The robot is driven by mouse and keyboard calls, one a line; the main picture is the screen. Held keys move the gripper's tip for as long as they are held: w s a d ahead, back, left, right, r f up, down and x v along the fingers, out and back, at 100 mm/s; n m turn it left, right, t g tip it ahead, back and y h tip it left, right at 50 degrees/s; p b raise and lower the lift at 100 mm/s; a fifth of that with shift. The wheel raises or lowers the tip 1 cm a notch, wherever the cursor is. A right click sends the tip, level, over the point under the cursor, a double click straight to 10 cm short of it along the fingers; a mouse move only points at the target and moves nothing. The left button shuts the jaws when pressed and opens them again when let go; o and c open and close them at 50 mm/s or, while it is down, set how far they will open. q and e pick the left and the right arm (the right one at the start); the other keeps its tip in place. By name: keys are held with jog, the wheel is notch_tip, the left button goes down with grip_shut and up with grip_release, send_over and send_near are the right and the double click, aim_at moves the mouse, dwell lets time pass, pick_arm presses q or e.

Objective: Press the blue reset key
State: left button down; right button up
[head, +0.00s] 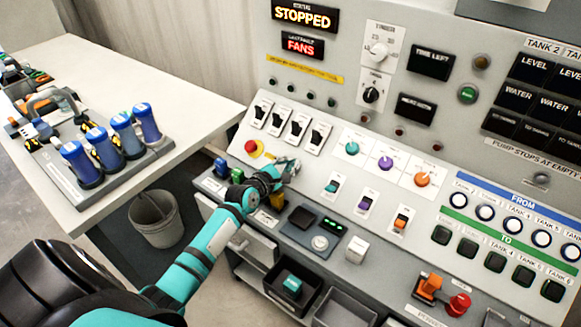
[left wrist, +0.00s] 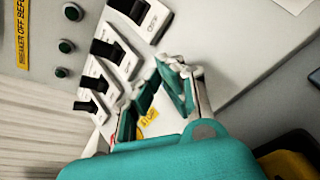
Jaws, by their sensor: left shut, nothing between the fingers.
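A blue key-like block (head: 222,168) stands at the left end of the console's lower ledge, beside a green one (head: 237,176). A yellow one (head: 277,200) stands further right, partly behind my arm. I cannot read labels to confirm which is the reset key. My left gripper (head: 290,166) is shut and empty, over the console right of the blue block and below the black rocker switches. In the left wrist view its fingers (left wrist: 168,92) are near the panel, by a yellow label; the blue block does not show there. My right gripper is not in view.
A red emergency-type button (head: 251,147) is left of my gripper, and rocker switches (head: 296,125) are just above it. Coloured knobs (head: 386,163) lie to the right. A table (head: 196,75) with blue-handled tools and a grey bucket (head: 156,220) are on the left.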

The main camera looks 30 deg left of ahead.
pick_arm(q)
jog(key=shift+w+f, duration=0.2)
jog(key=shift+f, duration=0.1)
jog(key=shift+w+d+f+b, duration=0.1)
jog(key=shift+d+f+b, duration=0.2)
jog(key=shift+f+b, duration=0.45)
dwell(1.0)
jog(key=shift+s+a+r+p, duration=0.1)
jog(key=shift+s+r+p, duration=0.1)
jog(key=shift+s+p, duration=0.45)
jog(key=shift+w, duration=0.1)
jog(key=s+r+p, duration=0.2)
jog(key=r+p, duration=0.2)
jog(key=p, duration=0.1)
jog(key=shift+s+a+r, duration=0.25)
jog(key=shift+s+a, duration=0.15)
